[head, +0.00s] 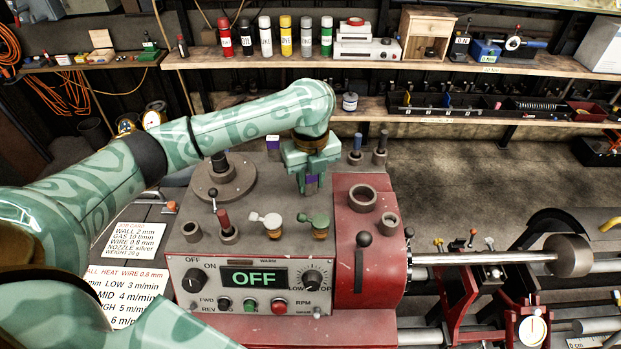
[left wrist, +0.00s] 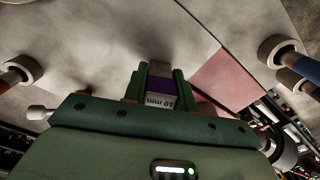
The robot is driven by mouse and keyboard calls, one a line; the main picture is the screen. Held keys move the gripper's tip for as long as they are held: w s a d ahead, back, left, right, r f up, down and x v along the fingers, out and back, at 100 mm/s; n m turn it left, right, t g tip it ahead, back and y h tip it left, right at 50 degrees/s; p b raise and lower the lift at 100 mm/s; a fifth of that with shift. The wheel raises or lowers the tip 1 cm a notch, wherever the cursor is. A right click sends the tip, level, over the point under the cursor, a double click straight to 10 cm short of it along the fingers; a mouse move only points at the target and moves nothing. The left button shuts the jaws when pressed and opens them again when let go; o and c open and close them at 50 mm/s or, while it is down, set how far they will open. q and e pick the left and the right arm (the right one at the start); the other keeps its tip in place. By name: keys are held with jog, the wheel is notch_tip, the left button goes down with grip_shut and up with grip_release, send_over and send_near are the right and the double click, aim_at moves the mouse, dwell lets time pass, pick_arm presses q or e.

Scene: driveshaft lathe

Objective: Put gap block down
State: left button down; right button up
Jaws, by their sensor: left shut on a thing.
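In the head view, only a small purple and grey bit of the gap block (head: 311,180) shows between the fingers. In the left wrist view, the fingers of my left gripper (left wrist: 154,88) stand on both sides of the block. I cannot tell whether the block touches the top. My right gripper is not in view.
Left of the gripper stand a round flanged post (head: 221,178) and a red-handled pin (head: 224,222). The red housing (head: 362,230) with metal rings is on the right. Bare top lies between them.

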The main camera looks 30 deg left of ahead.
pick_arm(q)
jog(key=c, duration=1.1)
grip_release()
jog(key=shift+f, duration=0.1)
jog(key=shift+r, duration=0.2)
notch_tip(320, 180, up, 12)
jog(key=shift+f+p, duration=0.1)
jog(key=shift+p, duration=0.7)
